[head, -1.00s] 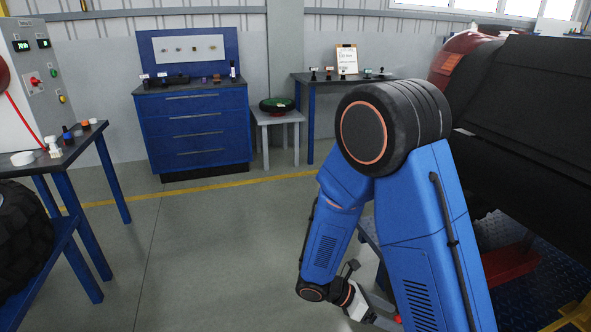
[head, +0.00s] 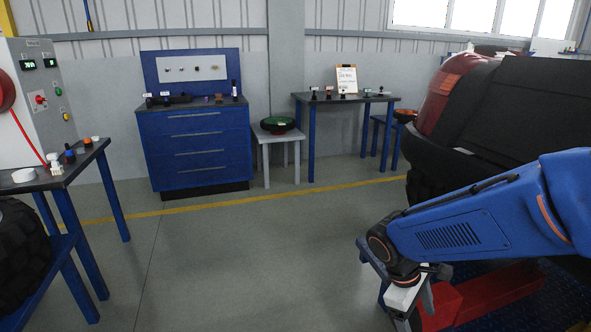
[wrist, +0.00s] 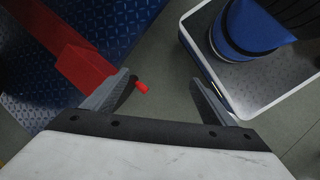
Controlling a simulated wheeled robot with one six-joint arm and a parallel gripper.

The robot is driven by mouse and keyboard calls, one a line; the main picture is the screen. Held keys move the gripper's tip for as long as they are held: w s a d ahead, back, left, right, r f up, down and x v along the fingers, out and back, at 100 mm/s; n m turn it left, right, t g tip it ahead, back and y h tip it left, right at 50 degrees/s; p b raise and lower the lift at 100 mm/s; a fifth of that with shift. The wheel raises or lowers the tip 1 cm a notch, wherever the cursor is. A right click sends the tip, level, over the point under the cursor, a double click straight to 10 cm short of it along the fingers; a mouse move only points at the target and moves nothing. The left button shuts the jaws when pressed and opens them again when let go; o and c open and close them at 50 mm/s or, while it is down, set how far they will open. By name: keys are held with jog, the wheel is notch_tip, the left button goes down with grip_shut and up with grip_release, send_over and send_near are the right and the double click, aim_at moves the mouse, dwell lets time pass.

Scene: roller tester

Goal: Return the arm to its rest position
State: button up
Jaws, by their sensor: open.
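My blue arm reaches in from the right edge of the head view, with its wrist low at the right. My gripper (head: 412,318) points downward there, partly cut off by the lower edge of the picture. In the wrist view my gripper (wrist: 163,95) shows two grey fingers spread apart, with nothing held between them. A small red piece (wrist: 142,87) shows near the left finger, beyond it. A red beam (wrist: 80,65) lies on blue tread plate (wrist: 130,25) at the left of the wrist view.
A dark vehicle (head: 510,100) with a red part stands at the right, close behind my arm. A blue drawer cabinet (head: 196,150), a grey stool (head: 265,138) and a blue-legged table (head: 311,140) stand along the wall. The middle floor (head: 260,240) is clear.

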jog(key=s+r+m+t+y, duration=0.4)
jog(key=s+r+m+t, duration=0.2)
jog(key=r, duration=0.6)
jog(key=shift+s+m, duration=1.15)
jog(key=shift+m, duration=0.45)
